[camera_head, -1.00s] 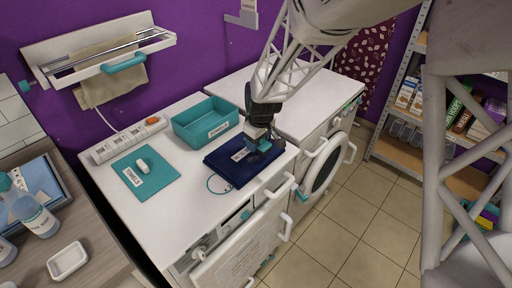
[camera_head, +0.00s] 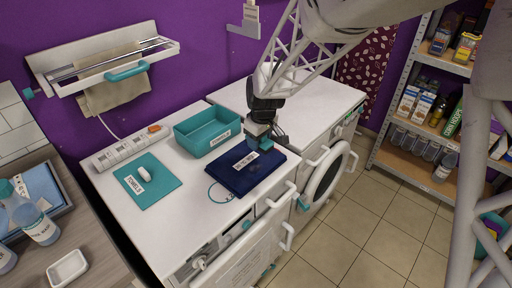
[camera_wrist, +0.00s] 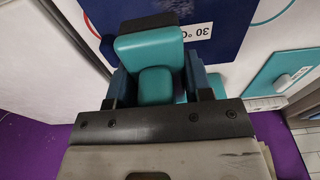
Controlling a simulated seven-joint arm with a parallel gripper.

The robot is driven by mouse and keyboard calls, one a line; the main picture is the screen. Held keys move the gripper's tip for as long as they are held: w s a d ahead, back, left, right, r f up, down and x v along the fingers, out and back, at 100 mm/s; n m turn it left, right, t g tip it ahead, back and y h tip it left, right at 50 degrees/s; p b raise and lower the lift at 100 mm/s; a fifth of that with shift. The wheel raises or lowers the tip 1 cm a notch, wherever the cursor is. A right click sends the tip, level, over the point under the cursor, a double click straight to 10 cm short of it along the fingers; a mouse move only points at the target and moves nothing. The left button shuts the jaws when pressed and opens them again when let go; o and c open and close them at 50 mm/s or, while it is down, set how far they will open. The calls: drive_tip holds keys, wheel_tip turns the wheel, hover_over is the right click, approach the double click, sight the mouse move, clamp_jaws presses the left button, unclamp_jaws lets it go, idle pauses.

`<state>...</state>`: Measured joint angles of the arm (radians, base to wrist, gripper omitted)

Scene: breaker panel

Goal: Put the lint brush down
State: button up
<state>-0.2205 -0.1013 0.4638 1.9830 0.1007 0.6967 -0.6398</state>
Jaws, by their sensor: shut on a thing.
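The lint brush (camera_wrist: 150,62) is a teal block with a dark strip along its far edge. In the wrist view it sits between the two fingers of my gripper (camera_wrist: 160,88), which is shut on it. In the head view my gripper (camera_head: 260,140) is at the back edge of the folded navy cloth (camera_head: 240,178), just right of the teal bin; a little teal of the brush (camera_head: 263,147) shows there. The cloth bears a white label and a dark patch, clear of the brush. I cannot tell whether the brush touches anything below.
The teal bin (camera_head: 208,131) stands close to the left of my gripper. A teal mat (camera_head: 157,194) with a small white object lies farther left, near a power strip (camera_head: 127,149). The white top in front of the mat is clear. A wall rack (camera_head: 105,62) hangs behind.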

drive_tip(key=shift+s+a+f, duration=0.1)
drive_tip(key=shift+s+a, duration=0.4)
drive_tip(key=shift+s, duration=0.1)
drive_tip(key=s+a, duration=0.2)
drive_tip(key=s, duration=0.1)
drive_tip(key=s+a+f, duration=0.1)
drive_tip(key=s+a, duration=0.1)
drive_tip(key=s, duration=0.2)
drive_tip(key=s+a+f, duration=0.1)
drive_tip(key=s+a, duration=0.1)
drive_tip(key=s, duration=0.1)
drive_tip(key=shift+s+a, duration=0.3)
drive_tip(key=s+a+f, duration=0.1)
drive_tip(key=s, duration=0.3)
drive_tip(key=s+a+f, duration=0.1)
drive_tip(key=s, duration=0.2)
drive_tip(key=s+a+f, duration=0.1)
drive_tip(key=s, duration=0.3)
drive_tip(key=shift+s+a, duration=0.3)
drive_tip(key=shift+w, duration=0.1)
hover_over(197, 191)
drive_tip(key=shift+d+f, duration=0.15)
drive_tip(key=shift+f, duration=0.55)
drive_tip(key=shift+f, duration=1.8)
